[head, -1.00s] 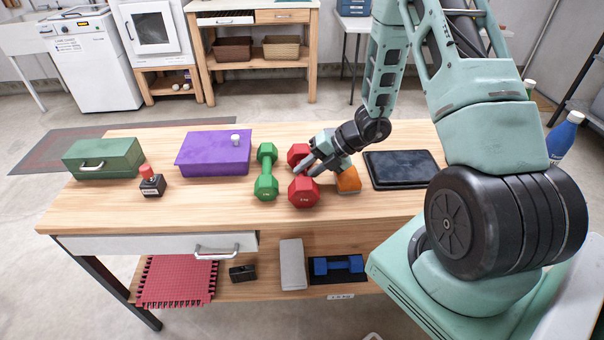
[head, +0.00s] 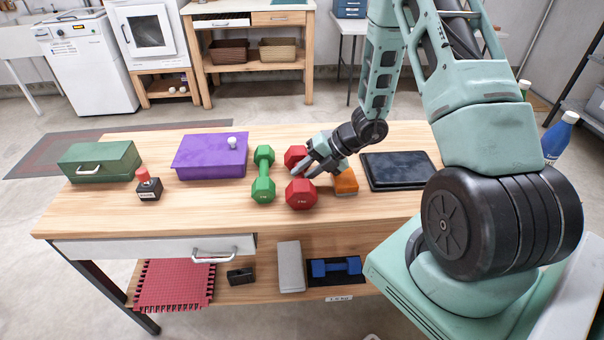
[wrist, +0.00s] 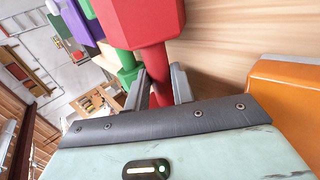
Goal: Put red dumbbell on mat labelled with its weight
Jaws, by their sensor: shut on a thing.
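The red dumbbell (head: 301,194) lies on the wooden worktable, just right of the green dumbbell (head: 263,189). My gripper (head: 308,170) reaches down to it from the right and is shut on its handle. In the wrist view the red handle (wrist: 152,62) lies between my gripper's fingers (wrist: 158,88), below one red hexagonal head. A black mat (head: 316,280) on the lower shelf bears a blue dumbbell (head: 336,266); a white label (head: 339,299) is on the shelf edge before it, too small to read surely.
An orange block (head: 345,183) stands close right of my gripper, with a dark tablet-like tray (head: 398,170) beyond. A purple box (head: 210,157), a red-topped stamp (head: 148,186) and a green box (head: 99,161) stand left. The lower shelf holds a red foam mat (head: 175,285) and a grey block (head: 290,266).

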